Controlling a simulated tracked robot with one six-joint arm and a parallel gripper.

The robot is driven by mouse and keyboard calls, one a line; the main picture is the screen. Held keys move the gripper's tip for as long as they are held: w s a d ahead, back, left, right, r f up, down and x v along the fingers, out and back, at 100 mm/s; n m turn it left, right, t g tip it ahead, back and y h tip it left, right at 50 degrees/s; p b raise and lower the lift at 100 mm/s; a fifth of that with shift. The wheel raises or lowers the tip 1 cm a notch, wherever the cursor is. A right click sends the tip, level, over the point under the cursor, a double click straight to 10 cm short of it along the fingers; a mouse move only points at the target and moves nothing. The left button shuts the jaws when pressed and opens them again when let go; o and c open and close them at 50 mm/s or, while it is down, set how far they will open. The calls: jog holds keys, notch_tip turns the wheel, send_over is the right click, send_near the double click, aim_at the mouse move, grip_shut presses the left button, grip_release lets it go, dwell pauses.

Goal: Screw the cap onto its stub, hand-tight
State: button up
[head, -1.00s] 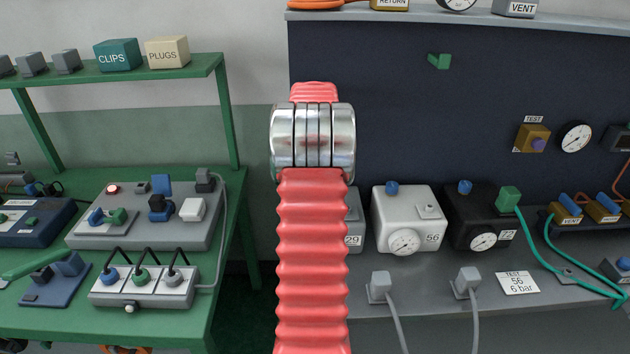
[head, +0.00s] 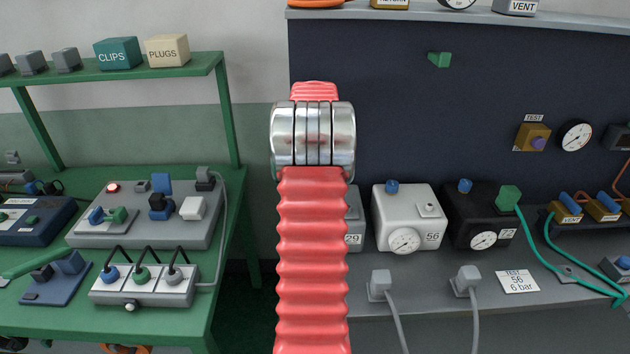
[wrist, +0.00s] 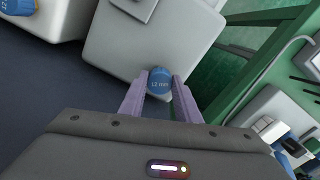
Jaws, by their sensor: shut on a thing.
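In the wrist view a blue cap (wrist: 159,83) marked "12 mm" sits between the two purple fingers of my gripper (wrist: 161,84). The fingers are shut on it, one on each side. Behind the cap is a pale grey box (wrist: 135,48), with the cap near its lower edge in the picture. The stub is not visible, and I cannot tell how far the cap sits on it. In the head view my red arm hides the gripper and cap. A grey box marked "29" (head: 354,228) shows partly behind the arm.
A white box marked "56" (head: 408,218) with a blue knob and gauge stands to the right, then a black box (head: 480,222) with a green hose. Grey plugs with cables (head: 380,285) stand on the front of the bench. A green bench (head: 130,325) is at left.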

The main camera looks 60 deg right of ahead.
jog(key=o, duration=1.1)
jog(key=shift+c, duration=0.2)
jog(key=shift+c, duration=0.6)
jog(key=shift+c, duration=0.8)
